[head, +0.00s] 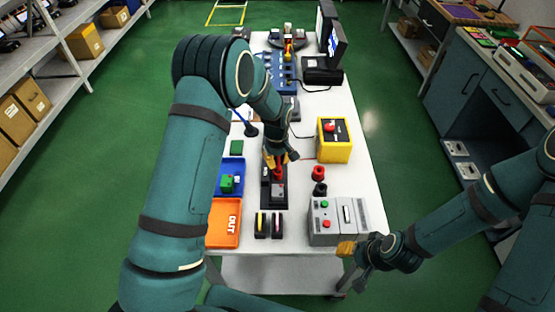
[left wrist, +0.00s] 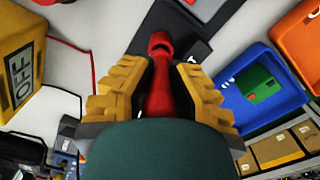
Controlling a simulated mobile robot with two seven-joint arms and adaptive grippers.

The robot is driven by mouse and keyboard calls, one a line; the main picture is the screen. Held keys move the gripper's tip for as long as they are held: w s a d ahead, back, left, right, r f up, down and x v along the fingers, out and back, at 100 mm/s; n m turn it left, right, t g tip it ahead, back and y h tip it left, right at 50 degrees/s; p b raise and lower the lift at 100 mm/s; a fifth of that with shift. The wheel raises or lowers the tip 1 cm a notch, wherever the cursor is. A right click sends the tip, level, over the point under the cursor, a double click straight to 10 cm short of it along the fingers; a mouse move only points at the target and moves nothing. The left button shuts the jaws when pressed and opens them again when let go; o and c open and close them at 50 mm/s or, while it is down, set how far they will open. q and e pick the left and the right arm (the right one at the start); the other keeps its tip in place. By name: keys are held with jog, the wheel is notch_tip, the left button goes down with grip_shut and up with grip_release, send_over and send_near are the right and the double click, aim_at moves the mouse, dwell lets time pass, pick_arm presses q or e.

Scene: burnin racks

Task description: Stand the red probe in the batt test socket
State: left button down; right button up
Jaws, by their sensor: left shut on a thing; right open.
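The red probe (left wrist: 160,85) stands between the yellow fingers of my left gripper (left wrist: 160,92), which is shut on it. In the head view the left gripper (head: 280,160) is over a dark device (head: 266,198) on the white table, and part of the red probe (head: 278,173) shows below the fingers. The dark device also shows beyond the probe in the left wrist view (left wrist: 165,22). I cannot read a batt test label, and the probe's lower end is not clear. My right gripper (head: 356,254) is open and empty by the table's front right corner.
A yellow box (head: 335,152), a red cylindrical piece (head: 318,173) and a black one (head: 320,189) stand right of the device. A grey box (head: 325,232) is at front right. A blue tray (head: 238,165) and orange OUT tray (head: 218,240) lie left.

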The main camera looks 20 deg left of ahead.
pick_arm(q)
jog(key=shift+f+b, duration=0.6)
jog(key=shift+f, duration=0.25)
jog(key=c, duration=1)
grip_release()
notch_tip(320, 180, up, 12)
jog(key=shift+a, duration=0.1)
